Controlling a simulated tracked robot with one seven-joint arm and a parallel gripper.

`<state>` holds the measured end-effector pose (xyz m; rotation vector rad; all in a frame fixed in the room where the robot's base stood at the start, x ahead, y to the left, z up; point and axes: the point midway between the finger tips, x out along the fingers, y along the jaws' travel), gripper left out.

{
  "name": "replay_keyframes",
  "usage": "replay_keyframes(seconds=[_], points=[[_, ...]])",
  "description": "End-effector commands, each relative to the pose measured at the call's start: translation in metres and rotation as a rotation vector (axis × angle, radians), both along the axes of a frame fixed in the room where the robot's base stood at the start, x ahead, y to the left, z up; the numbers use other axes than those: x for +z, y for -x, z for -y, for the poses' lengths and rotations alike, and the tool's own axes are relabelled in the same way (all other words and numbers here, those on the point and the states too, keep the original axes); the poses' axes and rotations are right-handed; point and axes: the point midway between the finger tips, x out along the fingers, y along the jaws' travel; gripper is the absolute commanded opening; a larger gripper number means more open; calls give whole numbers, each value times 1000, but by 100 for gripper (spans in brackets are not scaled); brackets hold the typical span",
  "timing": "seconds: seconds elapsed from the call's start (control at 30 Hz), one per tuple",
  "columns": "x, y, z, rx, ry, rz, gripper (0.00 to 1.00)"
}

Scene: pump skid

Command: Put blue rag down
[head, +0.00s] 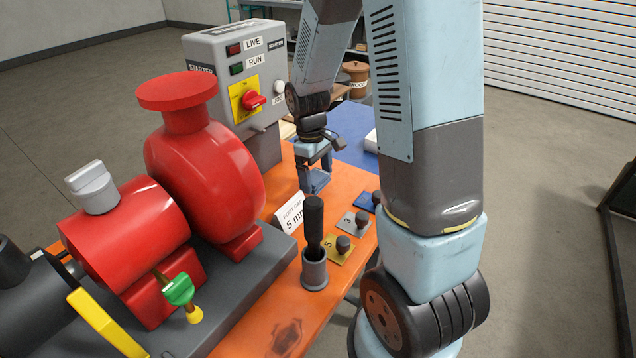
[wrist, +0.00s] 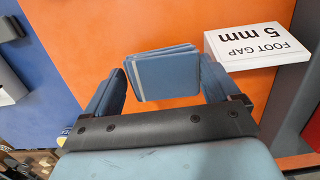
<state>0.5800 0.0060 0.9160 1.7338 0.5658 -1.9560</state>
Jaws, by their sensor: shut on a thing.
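The blue rag (wrist: 165,76) is a flat, folded block with layered edges in the wrist view. It sits between the two fingers of my gripper (head: 316,180), which is shut on it. Below it is the orange bench top (wrist: 95,35). In the head view my gripper points down over the bench's far part, beside the starter box; the rag cannot be told clearly from the fingers there. From these frames I cannot tell whether the rag touches the bench.
A "FOOT GAP 5 mm" sign (head: 291,214) stands close by. A red pump (head: 205,170) and the grey starter box (head: 235,80) are to the left. Numbered plates with knobs (head: 342,246) and a dark-handled tool in a cup (head: 314,270) are nearer. A blue surface (head: 352,135) lies beyond.

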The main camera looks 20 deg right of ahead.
Motion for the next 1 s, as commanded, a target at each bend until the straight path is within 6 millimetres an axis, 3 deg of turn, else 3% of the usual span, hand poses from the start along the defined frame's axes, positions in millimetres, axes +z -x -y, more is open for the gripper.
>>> replay_keyframes(seconds=[0.37,0.73,0.77,0.87,1.0], points=[[-34,-5,0,1,0,-1,51],[-38,-5,0,0,0,0,51],[-38,-5,0,0,0,0,92],[-38,-5,0,0,0,0,100],[-38,-5,1,-1,0,0,100]])
